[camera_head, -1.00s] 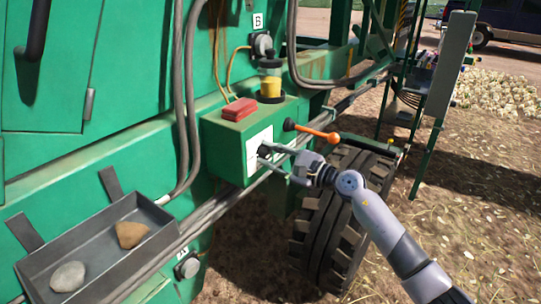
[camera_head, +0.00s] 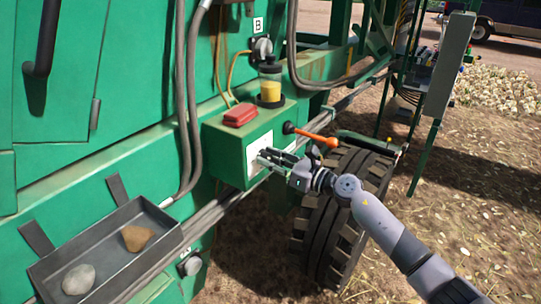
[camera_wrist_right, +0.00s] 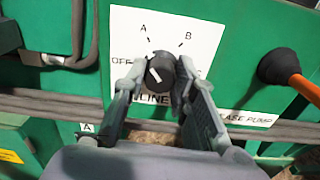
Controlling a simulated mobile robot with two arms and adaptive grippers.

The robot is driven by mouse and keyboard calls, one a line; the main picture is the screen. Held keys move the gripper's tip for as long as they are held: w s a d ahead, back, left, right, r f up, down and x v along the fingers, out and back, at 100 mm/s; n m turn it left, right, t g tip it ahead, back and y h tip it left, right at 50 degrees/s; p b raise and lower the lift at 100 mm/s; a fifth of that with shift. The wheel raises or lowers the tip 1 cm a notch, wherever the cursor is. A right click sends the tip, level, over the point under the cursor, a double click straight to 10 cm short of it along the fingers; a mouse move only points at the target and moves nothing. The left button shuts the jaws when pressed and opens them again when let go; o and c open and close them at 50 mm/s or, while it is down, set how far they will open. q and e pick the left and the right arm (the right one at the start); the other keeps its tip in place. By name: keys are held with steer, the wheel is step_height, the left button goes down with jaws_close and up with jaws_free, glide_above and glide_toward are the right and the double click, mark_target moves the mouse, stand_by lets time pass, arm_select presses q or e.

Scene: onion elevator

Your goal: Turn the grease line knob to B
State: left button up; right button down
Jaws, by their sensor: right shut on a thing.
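The grease line knob (camera_wrist_right: 163,65) is a small dark round knob on a white label plate (camera_wrist_right: 205,38) marked OFF, A and B. A short white mark shows on its face; I cannot tell for sure which position it points to. My right gripper (camera_wrist_right: 160,74) has its fingers shut on the knob, one on each side. In the head view, my right gripper (camera_head: 264,158) reaches in from the right to the plate on the green box (camera_head: 225,150), and its fingers hide the knob. My left gripper is not in view.
An orange-handled lever (camera_head: 315,136) sticks out just right of the plate, close to my gripper. A red block (camera_head: 241,115) and a yellow-filled jar (camera_head: 271,88) are on top of the box. A grey tray (camera_head: 150,258) with two stones is at lower left. A tyre (camera_head: 320,225) stands below.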

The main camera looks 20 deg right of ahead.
steer(key=m+p, duration=0.3)
steer(key=m, duration=0.4)
steer(key=shift+r+p, duration=0.15)
steer(key=shift+p, duration=0.2)
steer(key=m+p, duration=0.2)
steer(key=m, duration=0.2)
steer(key=shift+m, duration=0.3)
steer(key=shift+m+p, duration=0.55)
steer(key=shift+m, duration=0.55)
steer(key=c, duration=1.3)
jaws_free()
steer(key=v, duration=1.2)
